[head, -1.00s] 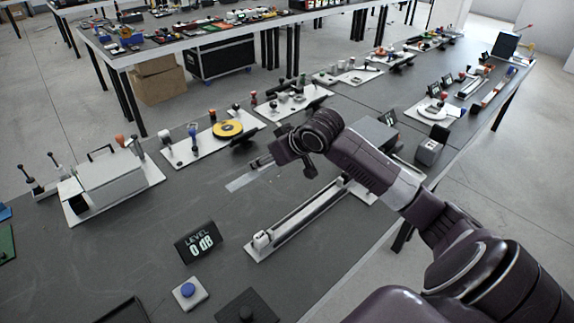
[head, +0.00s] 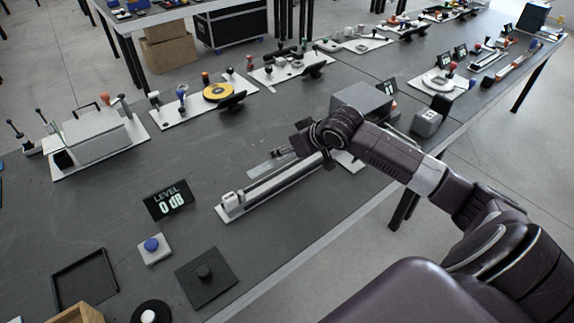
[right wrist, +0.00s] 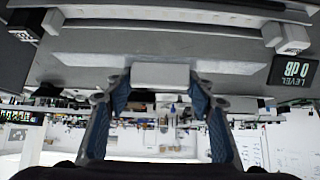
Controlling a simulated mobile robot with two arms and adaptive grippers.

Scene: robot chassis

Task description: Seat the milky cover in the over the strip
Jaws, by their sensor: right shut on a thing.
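The milky cover (head: 264,164) is a pale, see-through bar in the head view, held in my right gripper (head: 286,152). In the right wrist view, my right gripper (right wrist: 160,80) is shut with a blue-lined finger on each side of a pale block at the cover's middle. The cover (right wrist: 90,62) stretches out to both sides of the fingers. The strip (head: 280,182) lies in a long, narrow base with a white end block, just in front of the cover. It also shows in the right wrist view (right wrist: 160,28), apart from the cover. My left gripper is out of view.
A display reading 0 dB (head: 168,200) stands left of the strip, with a blue button (head: 152,246) before it. A grey box (head: 362,102) stands behind my right arm. Boards with fixtures line the table's back.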

